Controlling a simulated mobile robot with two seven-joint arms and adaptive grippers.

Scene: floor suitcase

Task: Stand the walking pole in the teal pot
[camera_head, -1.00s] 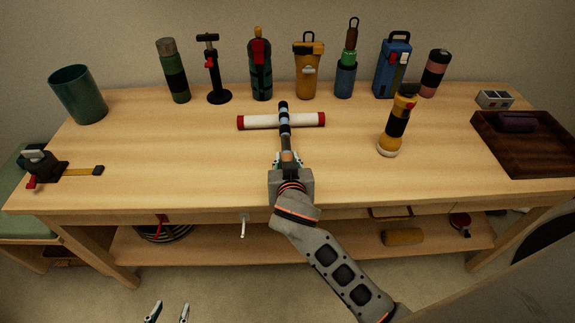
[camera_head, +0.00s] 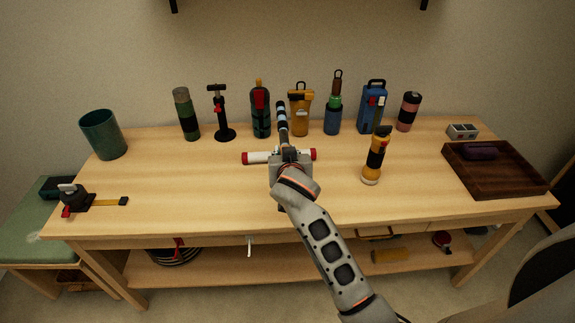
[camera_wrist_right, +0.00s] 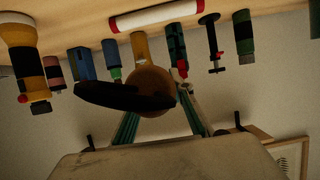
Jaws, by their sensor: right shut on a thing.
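The teal pot (camera_head: 103,136) stands open and upright at the table's left back. My right gripper (camera_head: 289,155) is over the middle of the table, shut on the walking pole (camera_head: 282,122), a dark shaft with pale blue bands. The shaft points away from me toward the bottles; its lower part is hidden by the gripper. In the right wrist view, a rounded tan end (camera_wrist_right: 152,78) with a black part sits between my gripper's fingers (camera_wrist_right: 160,108); I take it for the pole's grip. The pole is apart from the pot. My left gripper is out of view.
A white roll with red ends (camera_head: 258,157) lies behind my gripper. Several bottles and a pump (camera_head: 222,115) line the back edge. A yellow flashlight (camera_head: 376,158) stands right of the gripper, a wooden tray (camera_head: 490,185) farther right. The table between pot and gripper is clear.

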